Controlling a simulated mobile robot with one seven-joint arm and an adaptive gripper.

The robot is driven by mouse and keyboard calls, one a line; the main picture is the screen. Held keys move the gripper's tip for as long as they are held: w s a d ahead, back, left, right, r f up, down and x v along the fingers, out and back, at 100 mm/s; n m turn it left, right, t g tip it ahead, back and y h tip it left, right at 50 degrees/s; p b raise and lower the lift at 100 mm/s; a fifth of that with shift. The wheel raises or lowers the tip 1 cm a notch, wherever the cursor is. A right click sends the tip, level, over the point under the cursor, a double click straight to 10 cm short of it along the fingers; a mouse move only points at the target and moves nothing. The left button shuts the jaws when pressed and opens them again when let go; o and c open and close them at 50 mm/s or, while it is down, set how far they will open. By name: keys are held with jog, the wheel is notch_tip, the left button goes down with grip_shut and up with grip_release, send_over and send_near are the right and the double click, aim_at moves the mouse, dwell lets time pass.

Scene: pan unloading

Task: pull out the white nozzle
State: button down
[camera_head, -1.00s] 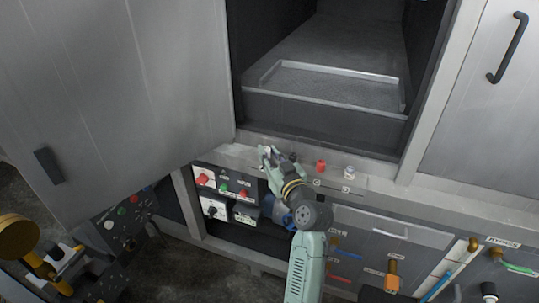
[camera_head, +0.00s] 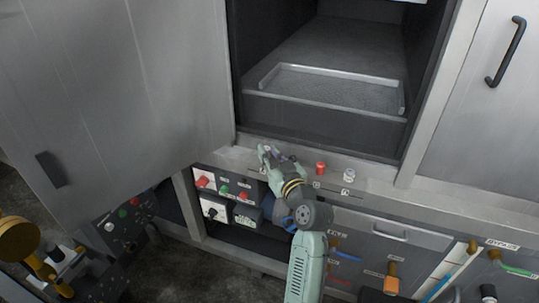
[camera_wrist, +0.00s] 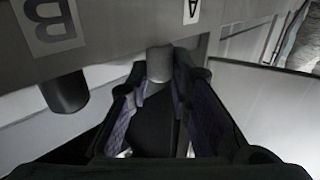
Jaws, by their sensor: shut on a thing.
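The white nozzle (camera_wrist: 159,64) looks pale grey in the wrist view, at the upper middle below a label "A". My gripper (camera_wrist: 158,85) has its two fingers on either side of it and is shut on it. In the head view my gripper (camera_head: 266,152) is at the ledge below the open chamber, and its fingers hide the nozzle there. I cannot tell how far the nozzle sits in its seat.
A red cap (camera_head: 320,168) and a whitish cap (camera_head: 349,175) stand on the ledge right of my gripper. An open door (camera_head: 120,100) is at the left, with a button panel (camera_head: 225,190) below.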

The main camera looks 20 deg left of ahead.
jog(key=shift+r, duration=0.1)
jog(key=shift+r+p, duration=1.55)
jog(key=shift+r, duration=0.75)
